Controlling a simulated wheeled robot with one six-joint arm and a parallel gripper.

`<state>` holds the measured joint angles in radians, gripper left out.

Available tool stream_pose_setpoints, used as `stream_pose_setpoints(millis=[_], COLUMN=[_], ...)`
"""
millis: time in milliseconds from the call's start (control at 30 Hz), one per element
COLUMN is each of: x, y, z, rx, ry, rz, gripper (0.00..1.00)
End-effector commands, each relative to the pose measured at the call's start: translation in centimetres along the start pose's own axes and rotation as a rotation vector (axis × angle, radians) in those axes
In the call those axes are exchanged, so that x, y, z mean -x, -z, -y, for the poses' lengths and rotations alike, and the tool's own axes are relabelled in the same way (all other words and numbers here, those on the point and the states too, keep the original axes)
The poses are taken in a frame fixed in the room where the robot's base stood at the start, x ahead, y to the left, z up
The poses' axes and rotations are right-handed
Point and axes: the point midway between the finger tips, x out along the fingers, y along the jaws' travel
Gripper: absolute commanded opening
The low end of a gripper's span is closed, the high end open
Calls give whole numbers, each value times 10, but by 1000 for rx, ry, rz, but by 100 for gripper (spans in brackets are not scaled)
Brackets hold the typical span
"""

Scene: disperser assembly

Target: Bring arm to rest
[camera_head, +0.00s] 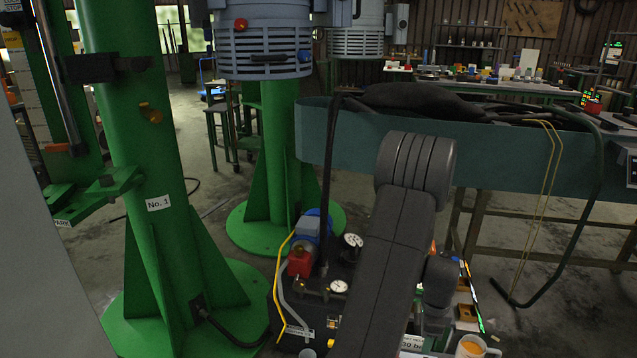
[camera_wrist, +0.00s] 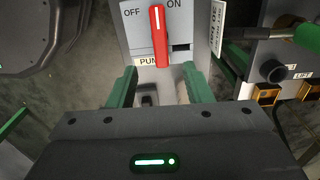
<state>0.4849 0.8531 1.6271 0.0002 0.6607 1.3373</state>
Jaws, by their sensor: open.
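In the wrist view my gripper (camera_wrist: 160,78) is open, its two green fingers spread apart with nothing held between them. Ahead of the fingers is a grey switch panel (camera_wrist: 134,40) with a red lever (camera_wrist: 159,36). The lever stands nearly upright in the picture, between the words OFF and ON. A label below it is partly hidden and reads "PU…". In the head view my dark arm (camera_head: 385,255) reaches over the middle; the gripper's fingers do not show clearly there.
A green column marked No. 1 (camera_head: 150,160) stands at left. A pump unit with gauges and a blue motor (camera_head: 308,226) sits beside my arm. An orange-filled mug (camera_head: 473,347) is at lower right. A teal bench (camera_head: 480,160) lies behind. The wrist view shows a LIFT label (camera_wrist: 303,76) at right.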

Motion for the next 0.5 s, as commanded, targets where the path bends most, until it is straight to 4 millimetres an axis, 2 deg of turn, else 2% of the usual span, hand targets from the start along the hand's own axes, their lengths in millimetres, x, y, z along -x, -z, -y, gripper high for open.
stream_pose_setpoints(millis=[33,100,133,200,500], x=[15,25,7,-9,-70], y=[0,0,0,0,0], z=[0,0,-1,-1,-1], rx=[0,0,0,0,0], ry=[2,2,-5,-6,-5], rz=[-1,0,1,1,1], gripper=[45,45,45,45,45])
